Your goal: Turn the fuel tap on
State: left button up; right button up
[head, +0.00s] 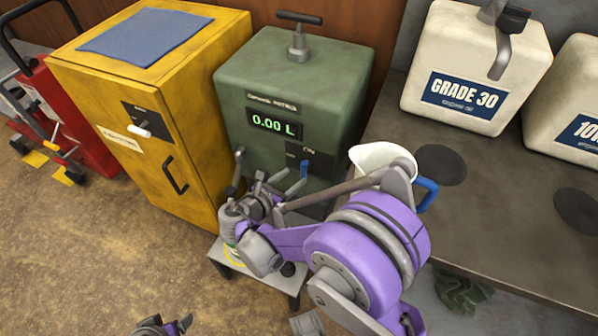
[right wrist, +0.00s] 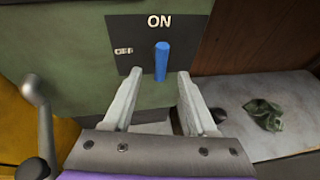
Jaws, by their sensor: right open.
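The green fuel tank (head: 295,75) has a dark tap plate (right wrist: 131,62) on its front, marked ON at the top and OFF at the left. The blue tap lever (right wrist: 161,62) stands upright, pointing at ON; it also shows in the head view (head: 304,168). My right gripper (right wrist: 159,84) is open and empty. Its fingertips lie just below and to either side of the lever in the wrist view, and I see no contact. In the head view the right gripper (head: 284,181) is at the tank front. My left gripper (head: 163,327) is partly cut off at the bottom edge.
A yellow cabinet (head: 190,120) stands left of the tank. A low stand (head: 233,262) is below my right arm. A white jug (head: 375,158) with a blue handle is on the grey bench (head: 500,215) at the right, with cream GRADE 30 can (head: 470,55) behind. Open floor lies at lower left.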

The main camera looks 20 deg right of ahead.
jog(key=v, duration=0.5)
jog(key=shift+s+a+r+p, duration=0.15)
jog(key=shift+a+p, duration=0.05)
jog(key=shift+p, duration=0.1)
